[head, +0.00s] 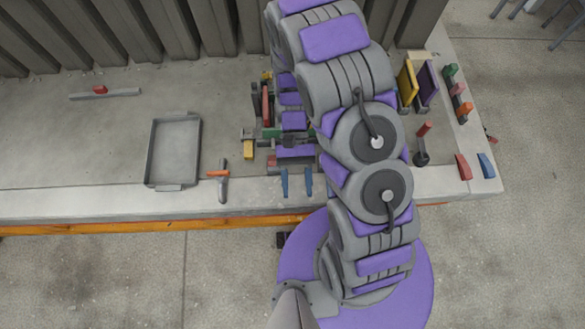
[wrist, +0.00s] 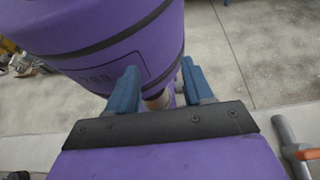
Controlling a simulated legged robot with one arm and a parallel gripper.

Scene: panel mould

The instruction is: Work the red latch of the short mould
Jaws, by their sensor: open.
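In the head view, a small assembly with upright red and dark plates (head: 265,103) stands just left of my arm, which hides part of it. It may be the short mould; I cannot tell which red part is the latch. My gripper (head: 297,182) is at the slab's front edge, in front of that assembly, with its two blue fingers apart and nothing between them. The fingers also show in the wrist view (wrist: 162,88), against my purple body. The assembly cannot be made out clearly in the wrist view.
A shallow grey tray (head: 150,152) and an orange-handled tool (head: 222,182) lie left of my gripper. A bar with a red block (head: 105,93) lies at the back left. A red-topped post (head: 422,145), yellow and purple panels (head: 427,85) and small coloured blocks (head: 463,167) stand right.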

